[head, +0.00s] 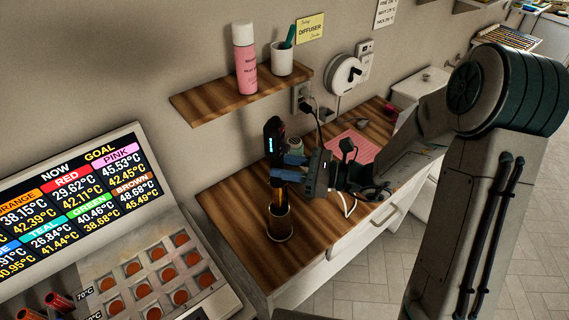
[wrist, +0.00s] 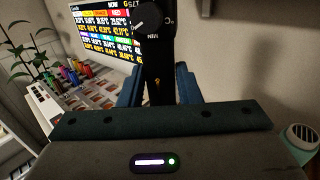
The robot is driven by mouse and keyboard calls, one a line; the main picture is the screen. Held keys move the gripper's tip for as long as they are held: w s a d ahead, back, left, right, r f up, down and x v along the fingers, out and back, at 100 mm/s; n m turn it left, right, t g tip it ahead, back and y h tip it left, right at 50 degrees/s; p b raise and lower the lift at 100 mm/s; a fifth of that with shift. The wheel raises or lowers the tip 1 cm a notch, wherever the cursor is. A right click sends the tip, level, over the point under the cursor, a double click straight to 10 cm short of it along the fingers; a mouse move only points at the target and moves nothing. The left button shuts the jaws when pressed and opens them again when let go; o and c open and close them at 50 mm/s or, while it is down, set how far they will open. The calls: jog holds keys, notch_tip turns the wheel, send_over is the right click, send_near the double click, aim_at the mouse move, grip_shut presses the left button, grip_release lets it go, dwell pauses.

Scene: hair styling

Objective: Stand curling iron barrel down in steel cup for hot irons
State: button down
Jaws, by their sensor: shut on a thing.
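The curling iron (head: 273,140) is upright with its black handle at the top and its barrel pointing down. My gripper (head: 284,170) is shut on its handle, with blue fingers on both sides. In the wrist view the dark handle (wrist: 155,60) rises between the blue fingers (wrist: 158,88). The steel cup (head: 279,226) stands on the wooden counter directly below. The lower barrel appears to be inside the cup's mouth. I cannot tell whether the tip touches the cup's bottom.
The wooden counter (head: 240,222) holds a pink mat (head: 352,147) behind my gripper. A shelf (head: 240,93) above carries a pink spray can (head: 245,62) and a white cup (head: 282,60). A roller heater with a display (head: 70,200) stands at left. Cords hang near the wall outlet (head: 301,97).

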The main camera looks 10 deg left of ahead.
jog(key=shift+f+b, duration=2.9)
jog(key=shift+f, duration=1.1)
jog(key=c, duration=1)
grip_release()
jog(key=shift+o, duration=0.2)
jog(key=b, duration=0.2)
send_near(283, 188)
jog(key=d, duration=0.4)
jog(key=shift+d+f, duration=0.1)
jog(key=shift+d, duration=0.05)
